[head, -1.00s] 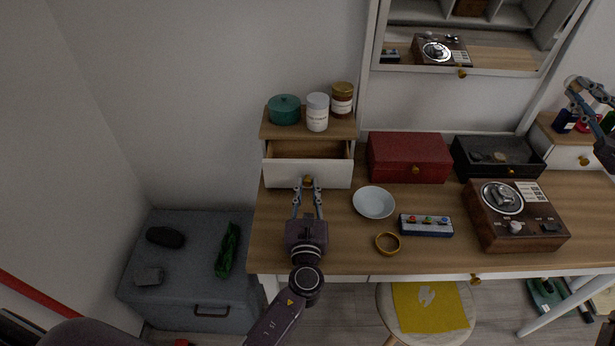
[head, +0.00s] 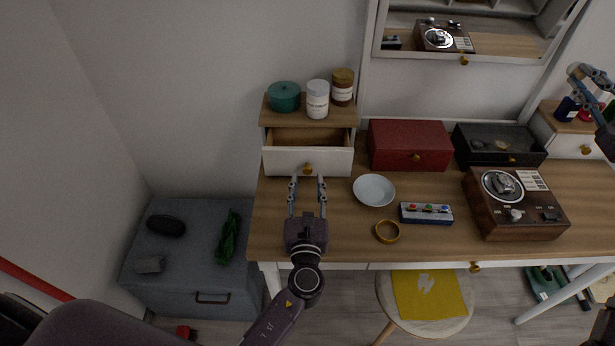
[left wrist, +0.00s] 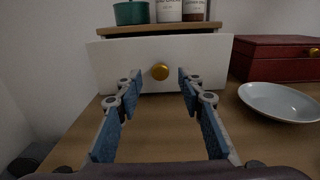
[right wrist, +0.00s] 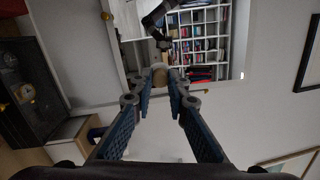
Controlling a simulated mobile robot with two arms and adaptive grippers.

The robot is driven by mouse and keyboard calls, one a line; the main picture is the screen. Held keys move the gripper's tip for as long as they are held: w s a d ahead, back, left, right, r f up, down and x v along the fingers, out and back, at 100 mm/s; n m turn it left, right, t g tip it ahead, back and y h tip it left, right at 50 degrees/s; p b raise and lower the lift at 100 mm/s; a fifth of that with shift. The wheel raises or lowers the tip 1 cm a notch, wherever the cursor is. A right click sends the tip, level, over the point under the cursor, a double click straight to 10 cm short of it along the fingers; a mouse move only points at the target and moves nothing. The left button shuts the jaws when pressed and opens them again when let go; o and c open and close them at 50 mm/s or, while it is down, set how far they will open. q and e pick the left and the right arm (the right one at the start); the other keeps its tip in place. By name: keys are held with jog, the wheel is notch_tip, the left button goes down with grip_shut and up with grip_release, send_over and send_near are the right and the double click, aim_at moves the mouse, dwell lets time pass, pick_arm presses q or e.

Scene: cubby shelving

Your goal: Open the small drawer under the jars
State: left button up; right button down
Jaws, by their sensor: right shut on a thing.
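The small white drawer (head: 281,161) under the jars stands pulled out of its wood-topped box (head: 266,117), and its inside looks empty. Its round brass knob (head: 308,168) also shows in the left wrist view (left wrist: 160,72). A teal lidded pot (head: 284,97), a white jar (head: 317,99) and a brown jar (head: 342,87) stand on top. My left gripper (head: 307,183) is open and empty, just in front of the knob, fingers spread to either side and apart from it.
A white bowl (head: 374,190), a gold ring (head: 387,231) and a button panel (head: 426,213) lie right of my left gripper. A red box (head: 410,146), black tray (head: 498,147) and record player (head: 516,204) stand further right. A mirror (head: 465,35) hangs behind.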

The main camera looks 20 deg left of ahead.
pick_arm(q)
jog(key=v, duration=0.9)
jog(key=shift+s, duration=0.1)
